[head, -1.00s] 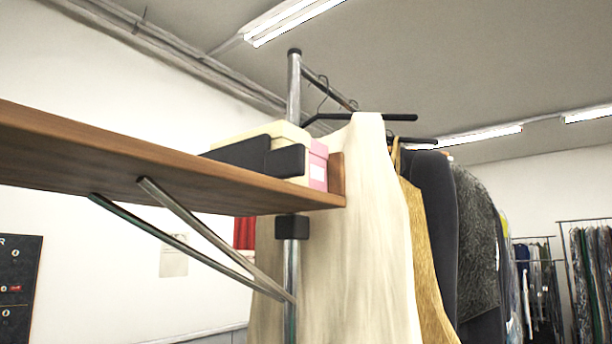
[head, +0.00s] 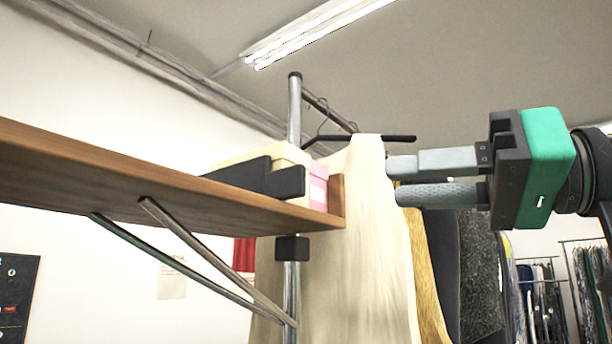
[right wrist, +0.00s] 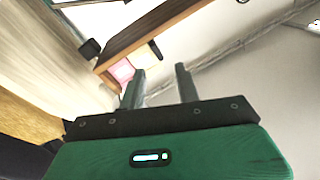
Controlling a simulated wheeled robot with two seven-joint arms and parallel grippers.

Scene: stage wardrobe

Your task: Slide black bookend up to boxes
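The black bookend (head: 286,182) stands on a wooden shelf (head: 150,190) in the head view, in front of the stacked boxes. The boxes are a cream one (head: 285,153) and a pink one (head: 318,190), near the shelf's right end. From this low angle I cannot tell whether bookend and boxes touch. My right gripper (head: 391,181) is right of the shelf end, fingers pointing left, apart and empty. The right wrist view shows the two separated fingers (right wrist: 159,82), with the pink box (right wrist: 122,71) beyond them. My left gripper is not in view.
A wooden end piece (head: 337,200) closes the shelf's right end. A chrome post (head: 295,110) rises behind it. Hanging clothes, including a cream garment (head: 370,250), fill the space below and beside my right gripper. Air above the shelf is free.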

